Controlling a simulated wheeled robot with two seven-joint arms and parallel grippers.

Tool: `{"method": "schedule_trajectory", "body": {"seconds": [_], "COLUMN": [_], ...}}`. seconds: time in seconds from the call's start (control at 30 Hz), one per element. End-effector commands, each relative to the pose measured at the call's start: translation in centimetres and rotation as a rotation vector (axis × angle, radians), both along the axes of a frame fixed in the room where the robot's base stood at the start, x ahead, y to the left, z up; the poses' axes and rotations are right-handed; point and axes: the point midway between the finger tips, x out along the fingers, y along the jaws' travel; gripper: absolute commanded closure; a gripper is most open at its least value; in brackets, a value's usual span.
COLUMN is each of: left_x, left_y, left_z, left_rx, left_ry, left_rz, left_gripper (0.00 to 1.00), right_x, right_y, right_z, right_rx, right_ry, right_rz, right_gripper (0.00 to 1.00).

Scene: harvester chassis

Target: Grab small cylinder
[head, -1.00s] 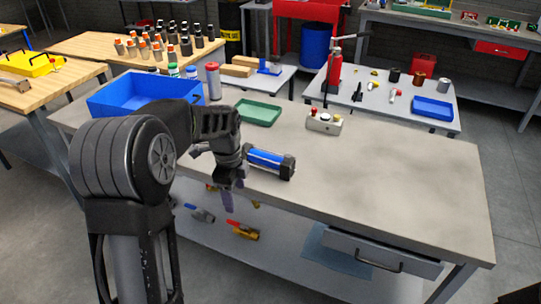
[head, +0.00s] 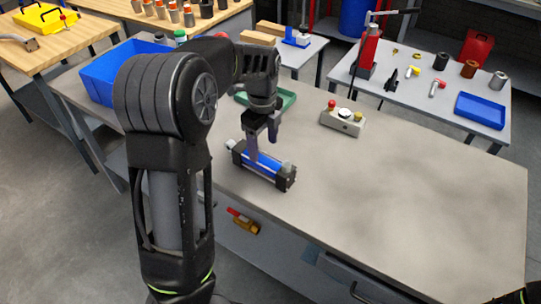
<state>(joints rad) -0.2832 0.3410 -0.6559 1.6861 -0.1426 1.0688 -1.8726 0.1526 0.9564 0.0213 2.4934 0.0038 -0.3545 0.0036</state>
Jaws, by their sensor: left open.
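The small cylinder (head: 270,171) has a blue body with black end blocks. It lies on the near edge area of the grey workbench (head: 400,200) in the head view. My left gripper (head: 262,150) points down right over its blue body, with the fingers apart. One finger overlaps the left part of the body in the picture; I cannot tell whether it touches. My right gripper is not in view; only a dark bit of an arm shows at the bottom right corner.
A green tray (head: 288,98) and a blue bin (head: 97,84) stand behind my left arm. A control box with buttons (head: 343,121) sits behind the cylinder. The right part of the bench is clear. A drawer handle (head: 366,297) is below the front edge.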

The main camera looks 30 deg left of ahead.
Motion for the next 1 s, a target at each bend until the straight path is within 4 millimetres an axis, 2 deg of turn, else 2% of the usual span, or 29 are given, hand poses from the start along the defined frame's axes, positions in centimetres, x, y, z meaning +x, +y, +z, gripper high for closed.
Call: {"method": "schedule_trajectory", "body": {"seconds": [0.23, 0.5, 0.83, 1.0], "left_x": [0.0, -0.1, 0.0, -0.1], "left_y": [0.0, 0.0, 0.0, 0.1], "left_z": [-0.2, -2.5, -2.8, -4.4], "left_rx": [0.0, 0.0, 0.0, 0.001], "left_ry": [0.001, 0.002, 0.001, 0.005], "left_rz": [0.0, 0.001, 0.001, 0.0], "left_gripper": [0.34, 0.34, 0.34, 0.34], "right_x": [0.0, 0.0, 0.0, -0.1], "right_y": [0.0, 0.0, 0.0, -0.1], "right_z": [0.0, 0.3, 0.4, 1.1], "right_rx": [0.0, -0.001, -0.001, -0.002], "right_ry": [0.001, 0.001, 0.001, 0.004], "right_rz": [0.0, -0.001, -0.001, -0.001], "right_gripper": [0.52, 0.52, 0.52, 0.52]}}
